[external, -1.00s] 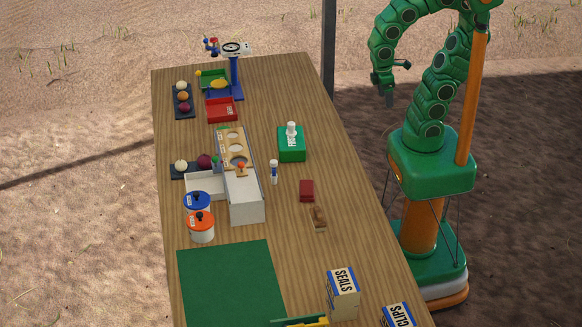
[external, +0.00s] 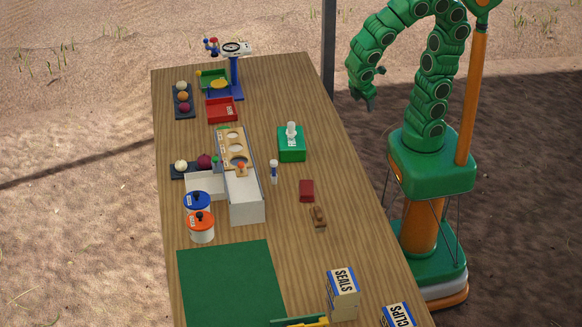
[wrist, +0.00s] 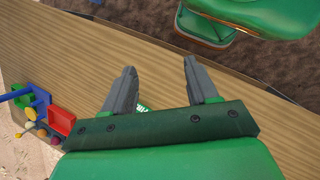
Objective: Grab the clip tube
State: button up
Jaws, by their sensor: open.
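A small upright white-and-blue tube (external: 273,172) stands on the table, right of the long white box. A box labelled CLIPS (external: 398,316) stands at the table's near right corner, cut off by the picture's edge. I cannot tell from the labels which of these is the clip tube. My gripper (external: 367,103) hangs off the table's right side, high and well apart from both. In the wrist view my gripper (wrist: 159,75) has its two grey fingers spread, with nothing held between them. Neither the tube nor the CLIPS box can be made out there.
A green box (external: 291,150) with a white top piece, a dark red block (external: 306,190) and a small brown item (external: 319,216) lie near the tube. A SEALS box (external: 342,295) stands near the front. The far right of the tabletop (external: 285,90) is clear.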

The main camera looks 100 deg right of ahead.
jog(key=w+d+f+n+t+h, duration=0.15)
jog(key=w+n+h, duration=0.25)
jog(key=w, duration=0.4)
jog(key=w+f+n+t+h, duration=0.2)
jog(key=w+n+t+h, duration=0.15)
jog(key=w, duration=0.55)
jog(key=n+t+y, duration=0.1)
jog(key=n+t, duration=0.7)
jog(key=n, duration=0.6)
send_near(274, 173)
jog(key=shift+w+d+r, duration=0.85)
jog(key=shift+w+d, duration=1.3)
jog(key=shift+d, duration=0.7)
jog(key=shift+x, duration=0.9)
grip_shut()
